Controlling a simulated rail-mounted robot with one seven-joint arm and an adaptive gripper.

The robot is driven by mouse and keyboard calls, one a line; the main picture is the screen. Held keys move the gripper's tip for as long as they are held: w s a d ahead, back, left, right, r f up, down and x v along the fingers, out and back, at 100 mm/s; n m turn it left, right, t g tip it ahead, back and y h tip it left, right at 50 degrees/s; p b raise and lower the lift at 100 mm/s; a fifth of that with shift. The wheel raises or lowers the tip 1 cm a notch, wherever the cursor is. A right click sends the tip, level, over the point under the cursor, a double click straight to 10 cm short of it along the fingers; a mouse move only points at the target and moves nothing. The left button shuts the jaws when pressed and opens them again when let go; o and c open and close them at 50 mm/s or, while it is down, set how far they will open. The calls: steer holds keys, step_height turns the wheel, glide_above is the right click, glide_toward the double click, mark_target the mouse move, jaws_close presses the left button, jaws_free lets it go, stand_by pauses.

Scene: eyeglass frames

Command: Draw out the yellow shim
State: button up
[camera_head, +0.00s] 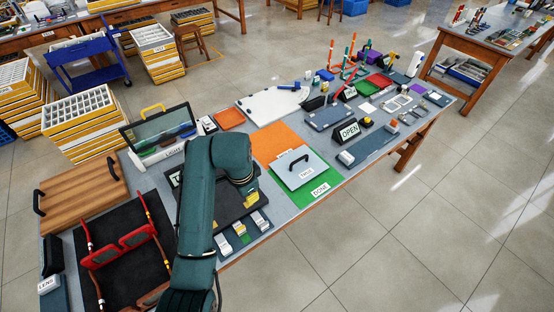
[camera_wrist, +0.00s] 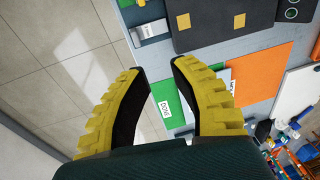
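No piece is clearly recognisable as the yellow shim. Two flat yellow-orange squares lie on a dark case (camera_wrist: 215,38) in the wrist view: a left square (camera_wrist: 183,21) and a right square (camera_wrist: 239,20). I cannot tell whether either is the shim. In the head view a small yellow-green patch (camera_head: 240,228) shows among grey blocks at the table's front edge. My gripper (camera_wrist: 158,68) has yellow ribbed fingers with black pads, parted and with nothing held between them. In the head view my arm hides part of the dark case and the fingertips are unclear.
A clear lid (camera_head: 294,176) with a black handle rests across the orange mat (camera_head: 266,151) and green DONE mat (camera_head: 329,186). A LIGHT screen (camera_head: 160,125) stands behind. Several tools crowd the far right.

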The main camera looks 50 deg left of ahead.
steer(key=w+d+r+t+y+p, duration=0.2)
steer(key=w+d+r+p, duration=0.2)
steer(key=w+r, duration=0.3)
step_height(320, 180, up, 2)
steer(key=shift+w+d+r+t, duration=0.15)
steer(key=shift+w+t, duration=0.1)
steer(key=shift+t, duration=0.15)
